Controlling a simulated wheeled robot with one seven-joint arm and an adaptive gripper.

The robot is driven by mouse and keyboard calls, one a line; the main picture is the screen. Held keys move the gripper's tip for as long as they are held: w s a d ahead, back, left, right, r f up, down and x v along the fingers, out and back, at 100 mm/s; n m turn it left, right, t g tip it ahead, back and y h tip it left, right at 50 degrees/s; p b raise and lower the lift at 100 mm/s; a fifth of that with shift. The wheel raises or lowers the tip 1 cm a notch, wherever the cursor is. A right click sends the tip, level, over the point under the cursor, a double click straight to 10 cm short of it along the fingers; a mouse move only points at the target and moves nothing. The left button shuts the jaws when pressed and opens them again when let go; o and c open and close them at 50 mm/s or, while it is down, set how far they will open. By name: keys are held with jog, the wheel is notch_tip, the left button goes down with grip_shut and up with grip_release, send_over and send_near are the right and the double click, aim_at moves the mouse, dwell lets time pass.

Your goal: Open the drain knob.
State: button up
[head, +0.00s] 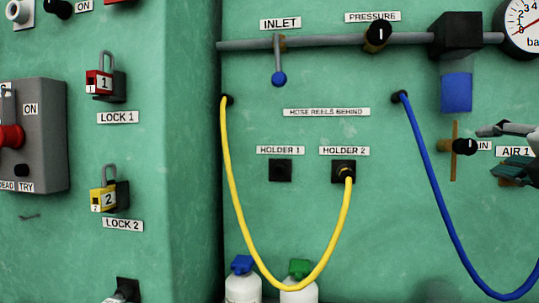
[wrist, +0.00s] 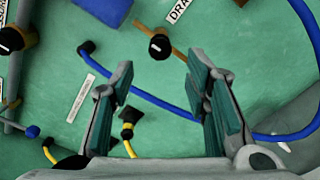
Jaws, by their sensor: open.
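The drain knob (head: 464,146) is a small round black knob with a white mark, set on a short brown pipe (head: 454,165) below the blue filter bowl. Its label is partly covered in the head view; "DRA" shows beside the knob (wrist: 160,47) in the wrist view. My gripper (head: 487,151) enters from the right edge, its fingers just right of the knob and over part of the labels. In the wrist view my gripper (wrist: 161,72) is open and empty, and the knob shows beyond the gap between the fingertips. I see no contact with the knob.
A blue hose (head: 430,180) hangs below the knob and passes behind my fingers in the wrist view. A yellow hose (head: 232,190) runs to Holder 2 (head: 344,165). The pressure knob (head: 377,36) and blue filter bowl (head: 456,92) are nearby. An AIR 1 label (head: 514,152) is at right.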

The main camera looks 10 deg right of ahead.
aim_at(470, 147)
jog(key=b+x, duration=0.3)
jog(key=x, duration=0.6)
jog(key=shift+w, duration=0.25)
jog(key=shift+f, duration=0.1)
grip_shut()
